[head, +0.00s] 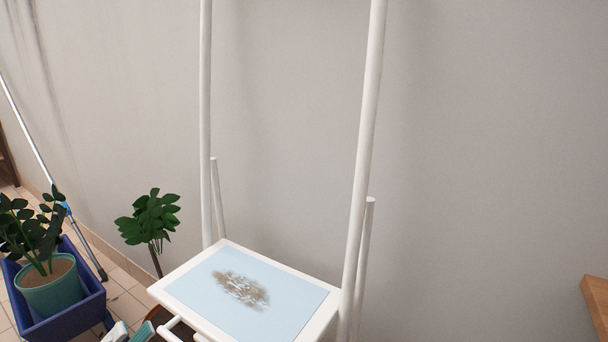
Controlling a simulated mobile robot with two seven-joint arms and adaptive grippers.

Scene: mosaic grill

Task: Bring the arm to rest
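I cannot make out either of my grippers or arms in the head view. Whether a gripper is open, shut or holding anything is hidden from me. A white stand (368,120) with tall posts and a low shelf is in the middle of the view. On its shelf is a pale blue panel (290,315) with a brown and whitish patch (241,289) in the middle. No arm is seen over the shelf or touching the stand.
A blue planter box (65,322) with a green pot (50,287) stands at the lower left, near a leafy plant (150,217). White and teal pieces (143,331) show at the bottom edge. A wooden edge (598,300) is at the far right. A plain wall (490,140) lies behind.

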